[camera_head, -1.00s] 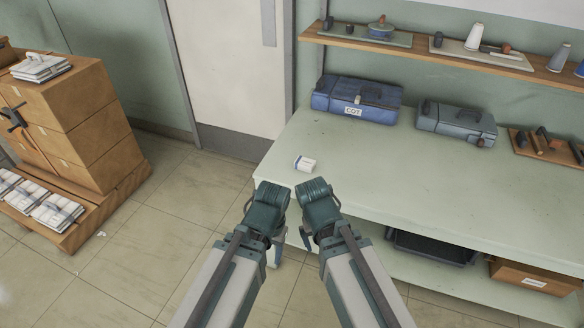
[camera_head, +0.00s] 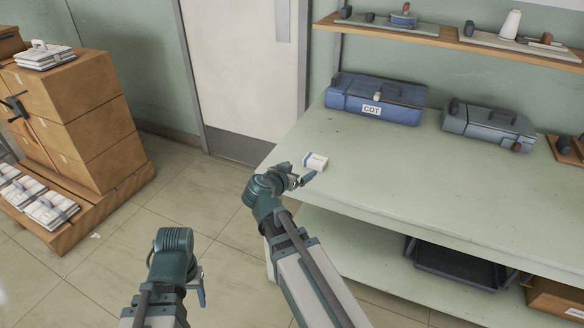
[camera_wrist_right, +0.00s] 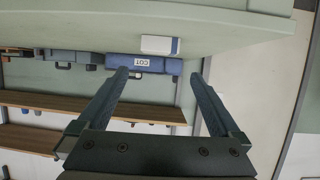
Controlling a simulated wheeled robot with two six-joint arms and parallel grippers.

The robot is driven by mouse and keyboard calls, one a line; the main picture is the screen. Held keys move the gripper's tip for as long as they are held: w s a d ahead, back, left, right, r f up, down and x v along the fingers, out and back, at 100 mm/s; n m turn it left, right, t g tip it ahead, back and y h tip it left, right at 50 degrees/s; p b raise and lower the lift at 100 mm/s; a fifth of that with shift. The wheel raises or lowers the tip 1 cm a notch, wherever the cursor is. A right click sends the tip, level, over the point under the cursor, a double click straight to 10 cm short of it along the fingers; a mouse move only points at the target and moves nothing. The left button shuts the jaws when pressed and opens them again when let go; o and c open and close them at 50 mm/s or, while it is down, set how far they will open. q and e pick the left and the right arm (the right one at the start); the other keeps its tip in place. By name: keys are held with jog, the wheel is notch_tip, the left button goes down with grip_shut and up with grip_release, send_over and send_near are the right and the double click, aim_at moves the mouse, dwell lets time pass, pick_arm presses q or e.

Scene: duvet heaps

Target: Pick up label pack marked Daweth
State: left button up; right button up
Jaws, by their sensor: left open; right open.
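A small white pack with a blue band (camera_head: 315,161) lies on the near left part of the pale green table (camera_head: 400,175). Any name on it is too small to read. In the right wrist view the pack (camera_wrist_right: 160,45) shows beyond and between the open fingers, not touching them. My right gripper (camera_head: 297,180) is open and empty at the table's left edge, close beside the pack. Its fingers also show in the right wrist view (camera_wrist_right: 160,85). My left gripper (camera_head: 198,285) is open, low and away from the table on the left, with nothing seen in it.
A blue case marked COT (camera_head: 375,98) and a grey case (camera_head: 488,132) stand at the table's back. A shelf (camera_head: 450,40) holds tools above. A dark tray (camera_head: 455,265) sits on the lower shelf. Boxes (camera_head: 75,110) with white bundles stand left. The table middle is clear.

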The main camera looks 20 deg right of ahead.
aim_at(312, 163)
jog(key=b+x, duration=0.3)
jog(key=x, duration=0.4)
jog(key=shift+w+f, duration=0.15)
jog(key=shift+w, duration=0.1)
jog(key=shift+w+d+f, duration=0.15)
jog(key=shift+w+d, duration=0.15)
jog(key=shift+d, duration=0.3)
jog(key=b+x, duration=0.2)
jog(key=x, duration=0.2)
jog(key=shift+d+f, duration=0.1)
jog(key=shift+f, duration=0.2)
jog(key=shift+w+d+f+b, duration=0.1)
jog(key=shift+w+d+b, duration=0.2)
jog(key=shift+d, duration=0.05)
jog(key=shift+c, duration=0.3)
